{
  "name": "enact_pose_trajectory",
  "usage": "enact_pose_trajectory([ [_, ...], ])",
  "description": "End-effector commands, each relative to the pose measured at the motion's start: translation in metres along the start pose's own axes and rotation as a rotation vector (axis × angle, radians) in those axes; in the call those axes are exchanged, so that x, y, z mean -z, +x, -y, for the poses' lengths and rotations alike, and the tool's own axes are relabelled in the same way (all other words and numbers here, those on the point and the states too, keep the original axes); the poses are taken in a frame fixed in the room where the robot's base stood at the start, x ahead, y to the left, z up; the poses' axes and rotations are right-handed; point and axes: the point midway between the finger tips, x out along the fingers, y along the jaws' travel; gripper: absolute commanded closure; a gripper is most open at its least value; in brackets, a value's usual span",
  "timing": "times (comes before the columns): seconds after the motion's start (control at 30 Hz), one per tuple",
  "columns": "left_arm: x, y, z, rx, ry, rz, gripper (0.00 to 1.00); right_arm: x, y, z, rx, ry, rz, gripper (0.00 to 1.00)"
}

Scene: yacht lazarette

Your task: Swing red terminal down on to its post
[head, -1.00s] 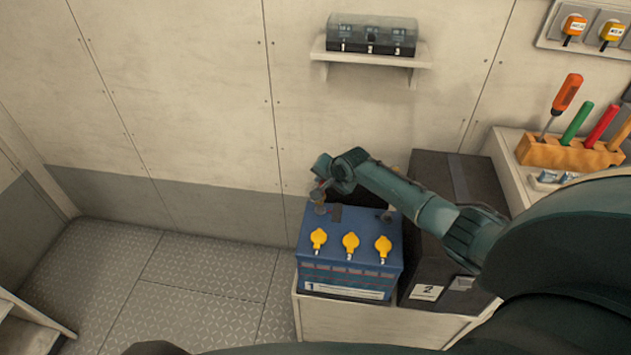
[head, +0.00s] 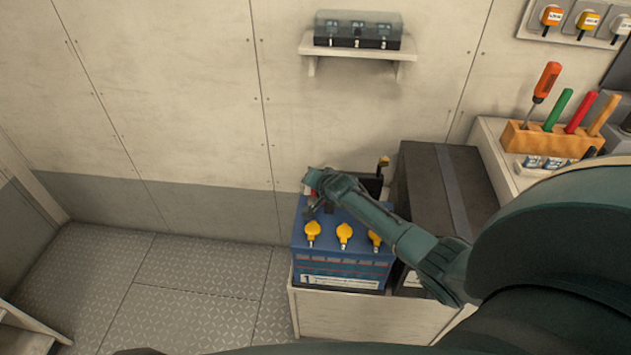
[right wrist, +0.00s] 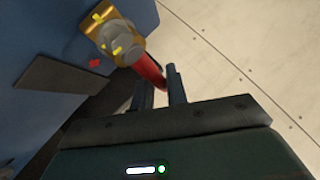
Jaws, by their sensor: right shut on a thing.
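The blue battery (head: 345,262) marked 1, with several yellow caps, stands on a pale bench. My right gripper (head: 312,204) is at its back left corner and covers the post there in the head view. In the right wrist view, the right gripper (right wrist: 161,92) is shut on the red terminal's red sleeve (right wrist: 150,68). The brass clamp of the red terminal (right wrist: 98,18) lies by the grey post (right wrist: 119,45), beside a red mark on the battery top. I cannot tell whether the clamp is fully down around the post. My left gripper is not in view.
A brass piece (head: 383,162) stands up behind the battery's right side. A dark box (head: 440,190) stands close on the right. A shelf with a clear-lidded box (head: 357,30) is above, and a wooden tool rack (head: 545,140) is at right. The floor at left is clear.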

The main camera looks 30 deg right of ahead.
Motion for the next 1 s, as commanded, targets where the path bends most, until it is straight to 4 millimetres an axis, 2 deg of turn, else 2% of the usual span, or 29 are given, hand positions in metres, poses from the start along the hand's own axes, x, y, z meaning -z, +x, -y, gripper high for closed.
enact_pose_trajectory([
  [0.2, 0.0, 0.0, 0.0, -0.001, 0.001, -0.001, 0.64, -0.003, 0.0, 0.003, 0.005, 0.004, 0.004, 1.0],
  [0.23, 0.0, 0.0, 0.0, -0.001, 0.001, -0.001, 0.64, -0.003, 0.0, 0.003, 0.005, 0.004, 0.005, 0.84],
  [0.47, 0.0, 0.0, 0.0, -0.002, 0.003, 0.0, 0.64, -0.003, 0.0, 0.001, 0.002, 0.002, 0.004, 0.66],
  [0.77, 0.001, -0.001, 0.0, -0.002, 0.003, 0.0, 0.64, -0.001, -0.003, 0.001, 0.001, 0.001, 0.003, 0.66],
  [0.87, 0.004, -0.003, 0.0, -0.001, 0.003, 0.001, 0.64, -0.001, -0.011, 0.001, 0.002, 0.001, 0.003, 0.66],
  [1.0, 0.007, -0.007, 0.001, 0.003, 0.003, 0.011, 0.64, 0.0, -0.031, 0.001, 0.001, 0.0, 0.002, 0.66],
])
